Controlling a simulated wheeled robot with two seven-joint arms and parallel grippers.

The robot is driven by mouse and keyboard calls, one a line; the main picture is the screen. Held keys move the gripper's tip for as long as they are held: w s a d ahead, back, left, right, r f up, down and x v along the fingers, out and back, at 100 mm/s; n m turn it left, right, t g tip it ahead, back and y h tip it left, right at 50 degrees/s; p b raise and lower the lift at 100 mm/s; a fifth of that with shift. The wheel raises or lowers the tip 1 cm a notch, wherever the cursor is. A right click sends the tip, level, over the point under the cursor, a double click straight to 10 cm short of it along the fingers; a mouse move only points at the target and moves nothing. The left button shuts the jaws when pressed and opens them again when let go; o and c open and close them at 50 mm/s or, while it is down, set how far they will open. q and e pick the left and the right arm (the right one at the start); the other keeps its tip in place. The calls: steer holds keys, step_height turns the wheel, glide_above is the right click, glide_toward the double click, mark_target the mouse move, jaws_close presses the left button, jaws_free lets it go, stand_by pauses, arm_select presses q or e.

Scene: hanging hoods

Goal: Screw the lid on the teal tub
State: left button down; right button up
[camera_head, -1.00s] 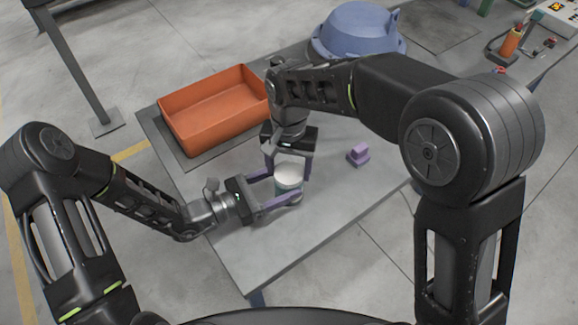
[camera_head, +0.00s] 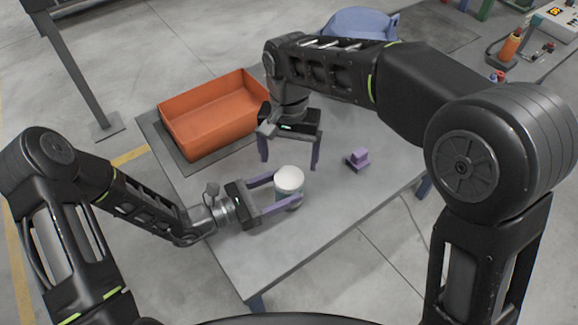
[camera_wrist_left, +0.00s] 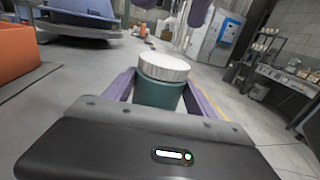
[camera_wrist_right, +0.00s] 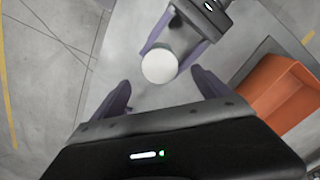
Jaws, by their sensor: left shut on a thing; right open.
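The teal tub (camera_wrist_left: 158,95) stands upright on the table, with the white lid (camera_wrist_left: 163,67) on top of it. In the head view the white lid (camera_head: 289,178) hides most of the tub. My left gripper (camera_head: 284,192) is shut on the tub from the side, one finger on each side of it. My right gripper (camera_head: 290,166) is open and empty, pointing down above and behind the lid, apart from it. In the right wrist view the lid (camera_wrist_right: 160,66) shows as a white disc beyond the open fingers (camera_wrist_right: 160,92). I cannot tell how tightly the lid sits.
An orange tray (camera_head: 212,112) lies on a dark mat at the table's far left. A small purple block (camera_head: 358,158) stands right of the tub. A blue hood-like body (camera_head: 357,22) is at the back. The grey table (camera_head: 262,245) is clear in front of the tub.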

step_height(320, 180, up, 6)
steer(key=shift+f, duration=0.1)
arm_select(q)
steer(key=shift+c, duration=1.1)
jaws_free()
steer(key=shift+b+v, duration=0.75)
steer(key=shift+v, duration=3.2)
arm_select(e)
steer(key=shift+f, duration=0.8)
